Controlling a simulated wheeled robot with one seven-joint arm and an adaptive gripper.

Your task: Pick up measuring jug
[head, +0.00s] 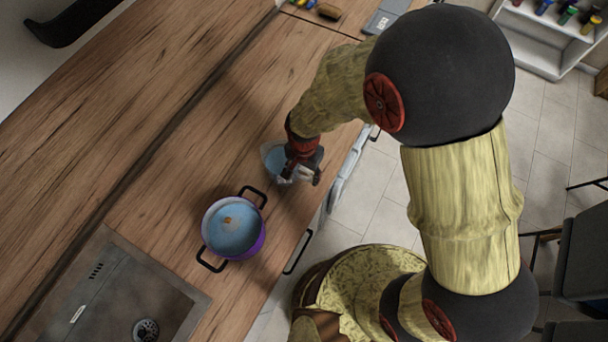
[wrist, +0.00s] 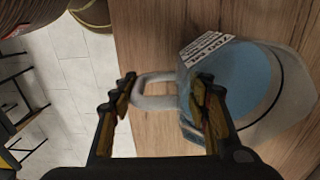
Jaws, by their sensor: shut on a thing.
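The measuring jug (head: 273,158) is a pale, clear-walled jug with a blue inside. It is on the wooden counter near the front edge, partly hidden by my gripper (head: 302,174) in the head view. In the wrist view the jug (wrist: 255,85) fills the right side, with printed labels on its rim and its grey handle facing left. My gripper (wrist: 165,90) has its fingers astride the handle, the left one at the handle's outer end and the right one at the jug's wall. It is shut on the jug. I cannot tell whether the jug touches the counter.
A brown item (head: 329,11) and a grey device (head: 384,22) lie at the far end. The counter (head: 170,110) left of the jug is clear.

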